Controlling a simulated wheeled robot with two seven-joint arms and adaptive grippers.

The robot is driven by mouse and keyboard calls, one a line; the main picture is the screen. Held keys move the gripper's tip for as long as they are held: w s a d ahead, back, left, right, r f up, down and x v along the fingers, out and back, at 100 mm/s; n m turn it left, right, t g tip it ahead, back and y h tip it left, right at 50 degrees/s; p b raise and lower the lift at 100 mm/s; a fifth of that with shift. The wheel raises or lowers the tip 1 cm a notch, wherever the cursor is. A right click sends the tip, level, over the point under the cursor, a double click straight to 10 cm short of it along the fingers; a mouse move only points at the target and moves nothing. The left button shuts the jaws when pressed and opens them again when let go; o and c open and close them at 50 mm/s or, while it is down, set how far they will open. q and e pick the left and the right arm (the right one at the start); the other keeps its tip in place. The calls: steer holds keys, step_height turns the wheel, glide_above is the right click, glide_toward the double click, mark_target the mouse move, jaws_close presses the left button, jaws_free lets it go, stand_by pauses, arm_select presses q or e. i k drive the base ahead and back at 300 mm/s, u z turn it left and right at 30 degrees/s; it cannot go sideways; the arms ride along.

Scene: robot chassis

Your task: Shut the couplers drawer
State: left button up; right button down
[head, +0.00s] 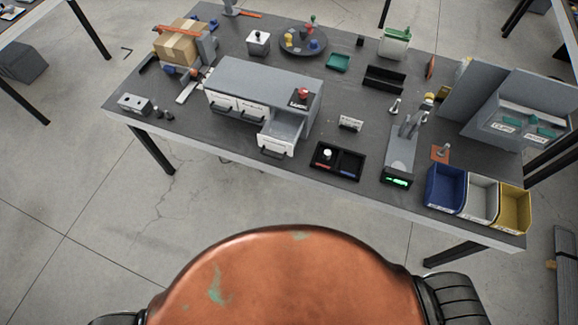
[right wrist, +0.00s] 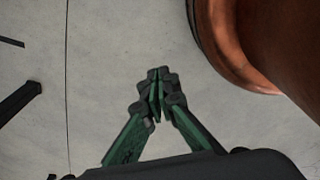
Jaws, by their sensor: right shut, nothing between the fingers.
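A grey drawer cabinet (head: 262,82) stands on the table, left of its middle. Its rightmost drawer (head: 277,147) is pulled out toward me, and its inside looks empty from here. The two drawers to its left (head: 236,107) are shut. The labels on the drawer fronts are too small to read, so I cannot tell which one says couplers. My right gripper (right wrist: 158,75) shows in the right wrist view, shut and empty above the bare floor, away from the table. My left gripper is not in view.
A black two-part tray (head: 337,161) lies right of the open drawer. Blue, white and yellow bins (head: 480,198) stand at the table's right front corner. A red-topped object (head: 300,96) stands on the cabinet. The floor (head: 120,230) before the table is clear.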

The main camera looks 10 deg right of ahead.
mark_target(269, 142)
steer(key=z, duration=1.4)
steer(key=k, duration=0.65)
steer(key=u, duration=1.6)
